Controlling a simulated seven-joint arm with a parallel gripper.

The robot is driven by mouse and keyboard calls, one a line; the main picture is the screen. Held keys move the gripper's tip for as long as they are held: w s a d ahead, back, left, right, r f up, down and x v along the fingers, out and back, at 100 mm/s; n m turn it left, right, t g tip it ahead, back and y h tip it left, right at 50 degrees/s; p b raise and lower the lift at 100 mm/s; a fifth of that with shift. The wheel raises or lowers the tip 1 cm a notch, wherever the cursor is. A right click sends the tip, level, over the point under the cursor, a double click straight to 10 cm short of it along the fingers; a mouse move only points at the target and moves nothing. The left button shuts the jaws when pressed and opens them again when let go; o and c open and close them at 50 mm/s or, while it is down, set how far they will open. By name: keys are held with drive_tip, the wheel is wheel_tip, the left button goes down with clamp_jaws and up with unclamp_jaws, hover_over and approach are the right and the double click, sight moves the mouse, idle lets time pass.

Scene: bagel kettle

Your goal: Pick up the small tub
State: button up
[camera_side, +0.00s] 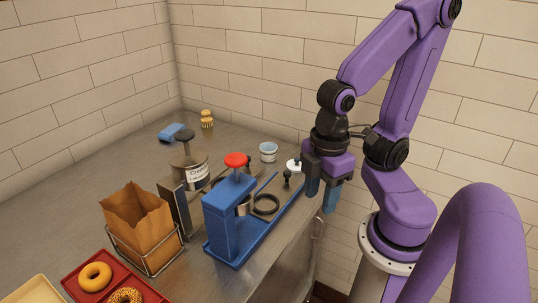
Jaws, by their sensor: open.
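A small tub (268,152), pale blue-white with a light rim, stands upright on the metal counter towards the back, near the tiled wall. My gripper (321,198) points down at the counter's right edge, to the right of the tub and nearer the camera. Its two blue-grey fingers are apart, with nothing visible between them. The gripper is clear of the tub.
A blue press with a red knob (235,160) stands in front of the tub.

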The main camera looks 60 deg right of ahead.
drive_tip(key=o, duration=0.6)
drive_tip(key=shift+o, duration=0.2)
drive_tip(key=n+t+h, duration=0.9)
drive_tip(key=n+h, duration=0.1)
drive_tip(key=n, duration=0.3)
hover_over(267, 147)
drive_tip(key=s+a, duration=0.4)
wheel_tip(267, 147, down, 5)
drive_tip(key=shift+a+f, duration=0.15)
drive_tip(key=shift+f, duration=3.4)
drive_tip(key=shift+x, duration=2.45)
